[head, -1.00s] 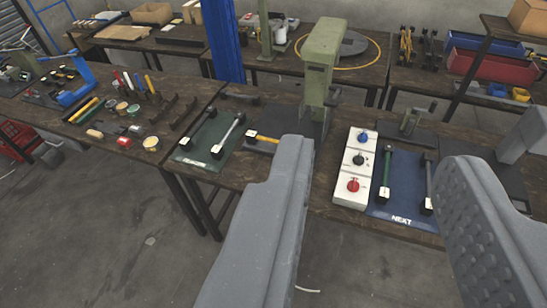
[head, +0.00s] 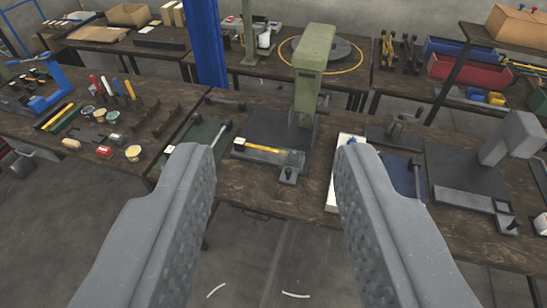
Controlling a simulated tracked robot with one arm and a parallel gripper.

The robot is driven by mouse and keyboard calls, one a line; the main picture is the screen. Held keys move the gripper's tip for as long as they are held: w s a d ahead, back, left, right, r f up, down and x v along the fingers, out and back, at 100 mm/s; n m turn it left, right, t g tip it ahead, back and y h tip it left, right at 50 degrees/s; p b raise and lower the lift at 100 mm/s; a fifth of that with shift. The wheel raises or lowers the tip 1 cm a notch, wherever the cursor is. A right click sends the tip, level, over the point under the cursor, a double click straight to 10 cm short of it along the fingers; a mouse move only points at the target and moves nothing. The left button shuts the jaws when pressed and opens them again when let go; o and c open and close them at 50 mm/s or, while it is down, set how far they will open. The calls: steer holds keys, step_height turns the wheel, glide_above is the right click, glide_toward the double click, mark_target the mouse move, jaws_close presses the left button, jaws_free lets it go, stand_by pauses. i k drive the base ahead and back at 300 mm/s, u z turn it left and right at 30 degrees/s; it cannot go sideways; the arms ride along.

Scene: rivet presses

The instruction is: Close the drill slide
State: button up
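My gripper (head: 274,150) is open and empty. Its two grey fingers stand wide apart in front of the bench. Between and beyond the fingertips stands a green press (head: 313,62) on a dark base plate. A low grey slide-like part (head: 289,160) lies at the front of that base, with a yellow-handled tool (head: 258,147) next to it and a small knob block (head: 288,176) at its front edge. I cannot tell for sure which part is the drill slide.
A grey press (head: 513,137) stands at the right on a dark plate. A blue mat (head: 399,172) and a green mat (head: 202,133) are partly hidden by the fingers. A left bench (head: 158,113) holds small tools and tins. A blue column (head: 207,45) rises behind. The floor is clear.

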mark_target(289, 173)
steer(key=i, duration=0.9)
steer(key=z, duration=0.05)
